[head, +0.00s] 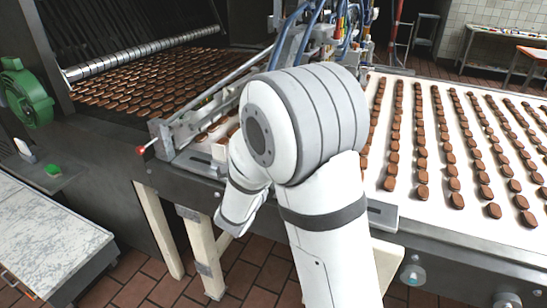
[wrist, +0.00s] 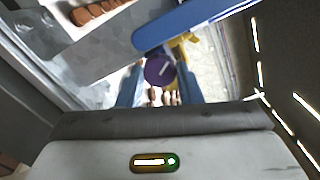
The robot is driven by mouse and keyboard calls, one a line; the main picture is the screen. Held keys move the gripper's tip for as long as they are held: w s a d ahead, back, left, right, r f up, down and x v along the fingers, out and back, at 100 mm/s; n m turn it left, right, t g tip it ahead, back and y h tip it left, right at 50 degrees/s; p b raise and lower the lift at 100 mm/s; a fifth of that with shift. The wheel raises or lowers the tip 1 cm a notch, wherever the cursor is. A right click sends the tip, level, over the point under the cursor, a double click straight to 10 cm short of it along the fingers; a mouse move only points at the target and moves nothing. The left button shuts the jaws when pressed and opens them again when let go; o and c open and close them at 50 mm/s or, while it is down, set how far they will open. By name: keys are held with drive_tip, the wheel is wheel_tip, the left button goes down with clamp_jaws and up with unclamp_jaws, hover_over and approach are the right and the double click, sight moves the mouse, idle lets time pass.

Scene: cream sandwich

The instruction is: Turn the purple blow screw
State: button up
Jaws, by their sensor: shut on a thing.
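The purple blow screw (wrist: 159,70) shows in the wrist view as a round purple knob with a pale line across its face. My gripper (wrist: 160,86) has one blue finger on each side of the knob and is shut on it. Small pinkish-brown shapes show between the fingers below the knob; I cannot tell what they are. In the head view my own arm hides the screw and the gripper's fingertips.
A blue bar (wrist: 190,24) and a grey metal plate (wrist: 105,48) lie close to the gripper. The white conveyor belt (head: 477,205) carries rows of brown biscuits. A machine with hoses (head: 325,30) stands behind my arm. A green motor (head: 26,92) is at left.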

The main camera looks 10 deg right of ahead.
idle(0.4)
drive_tip(key=o, duration=1)
drive_tip(key=v, duration=0.7)
drive_tip(key=shift+s+a, duration=0.25)
